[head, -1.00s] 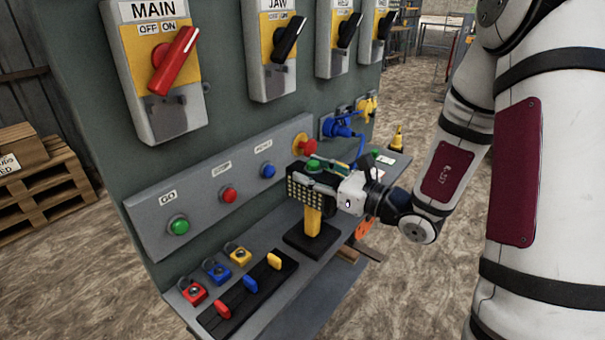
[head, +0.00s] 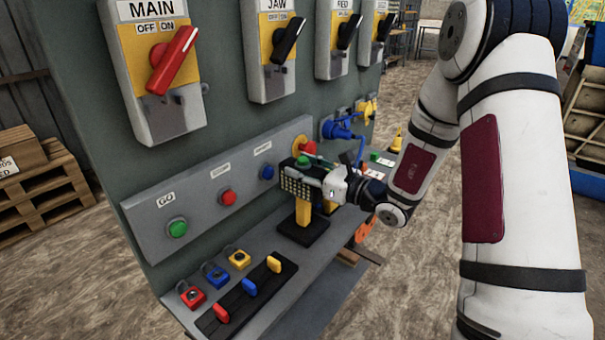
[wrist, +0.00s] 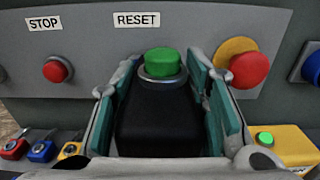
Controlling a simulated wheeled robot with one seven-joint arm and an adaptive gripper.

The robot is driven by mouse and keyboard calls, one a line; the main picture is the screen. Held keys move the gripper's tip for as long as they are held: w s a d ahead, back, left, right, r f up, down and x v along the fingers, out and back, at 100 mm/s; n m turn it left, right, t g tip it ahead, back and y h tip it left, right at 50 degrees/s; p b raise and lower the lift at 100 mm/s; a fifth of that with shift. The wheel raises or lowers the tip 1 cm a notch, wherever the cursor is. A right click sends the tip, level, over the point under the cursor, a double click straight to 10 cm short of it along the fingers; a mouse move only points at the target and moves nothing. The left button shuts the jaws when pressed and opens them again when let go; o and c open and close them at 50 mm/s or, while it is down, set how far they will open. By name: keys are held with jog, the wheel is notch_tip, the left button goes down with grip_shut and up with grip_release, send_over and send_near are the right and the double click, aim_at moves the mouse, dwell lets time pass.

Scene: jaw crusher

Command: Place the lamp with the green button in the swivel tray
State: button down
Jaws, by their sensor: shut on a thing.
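The lamp (head: 297,187) has a black head with a dotted front, a green button on top, a yellow post and a black foot. In the head view it is upright over the grey bench shelf; I cannot tell whether its foot touches. My gripper (head: 318,178) is shut on the lamp's head from the right. In the wrist view the black lamp head (wrist: 165,120) sits between the fingers of my gripper (wrist: 165,95), green button up. A yellow object with another green button (wrist: 285,145) stands at right. I cannot make out the swivel tray.
The green-grey panel (head: 85,120) rises close behind, with a red mushroom button (head: 308,147) and blue button (head: 267,172) near the lamp. Small padlocks (head: 193,297) and a black rack (head: 240,302) with coloured tabs lie on the shelf at front left.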

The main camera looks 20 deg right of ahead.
jog(key=shift+f, duration=0.55)
jog(key=shift+f, duration=0.15)
jog(key=c, duration=0.9)
grip_release()
jog(key=shift+c, duration=0.2)
